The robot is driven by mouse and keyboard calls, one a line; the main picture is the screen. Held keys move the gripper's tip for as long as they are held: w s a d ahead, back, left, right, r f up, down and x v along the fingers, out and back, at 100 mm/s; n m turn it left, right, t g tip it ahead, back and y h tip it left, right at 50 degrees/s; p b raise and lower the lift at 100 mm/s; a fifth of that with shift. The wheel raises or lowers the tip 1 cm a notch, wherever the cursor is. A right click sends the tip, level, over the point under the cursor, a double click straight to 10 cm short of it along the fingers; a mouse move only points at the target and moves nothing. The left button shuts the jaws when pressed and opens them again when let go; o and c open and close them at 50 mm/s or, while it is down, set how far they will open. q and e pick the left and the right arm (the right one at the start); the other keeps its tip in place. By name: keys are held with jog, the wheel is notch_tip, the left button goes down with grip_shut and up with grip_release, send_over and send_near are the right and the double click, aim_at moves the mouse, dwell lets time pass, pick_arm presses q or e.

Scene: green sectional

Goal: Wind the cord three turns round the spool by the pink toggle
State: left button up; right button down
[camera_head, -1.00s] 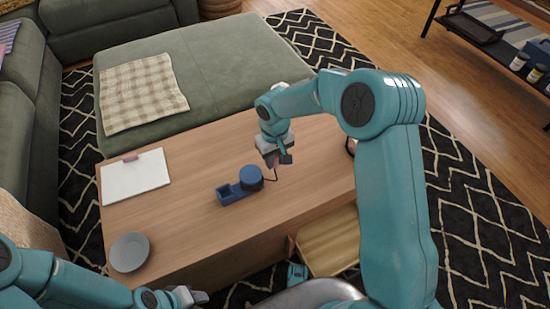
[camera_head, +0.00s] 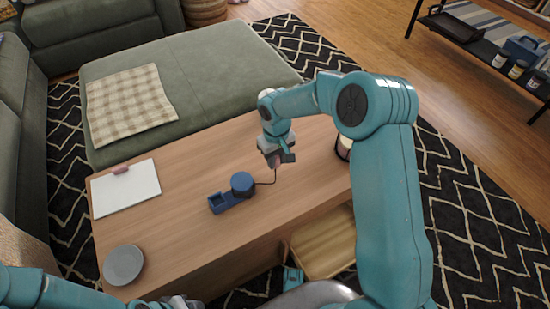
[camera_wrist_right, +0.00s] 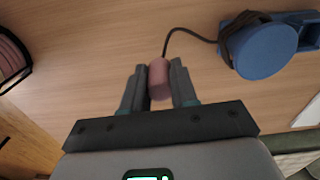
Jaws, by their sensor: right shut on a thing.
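The blue spool (camera_head: 242,182) stands on the wooden table, at one end of a blue base with an open square holder (camera_head: 218,203). My right gripper (camera_head: 274,158) is shut on the pink toggle (camera_wrist_right: 159,80), to the right of the spool and apart from it. A dark cord (camera_wrist_right: 190,33) runs in a slack curve from the toggle to the spool. Dark cord also shows against the spool's side in the right wrist view (camera_wrist_right: 238,35); I cannot count its turns. My left gripper (camera_head: 182,302) is low at the bottom edge, away from the spool; its fingers are unclear.
A dark-rimmed round thing (camera_head: 344,147) stands at the right, partly behind my right arm. The tabletop around the spool is clear.

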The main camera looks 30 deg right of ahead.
aim_at(295, 165)
jog(key=shift+w+d+p, duration=0.15)
jog(key=shift+d+p, duration=0.15)
jog(key=shift+d, duration=1.55)
jog(key=shift+d, duration=0.1)
jog(key=shift+w+d+p, duration=0.1)
jog(key=shift+d+p, duration=0.25)
jog(key=shift+d, duration=1.45)
jog(key=shift+f+b, duration=1.05)
jog(key=shift+f, duration=0.5)
jog(key=shift+f+b, duration=0.7)
jog(key=shift+f, duration=0.3)
jog(key=c, duration=0.8)
grip_release()
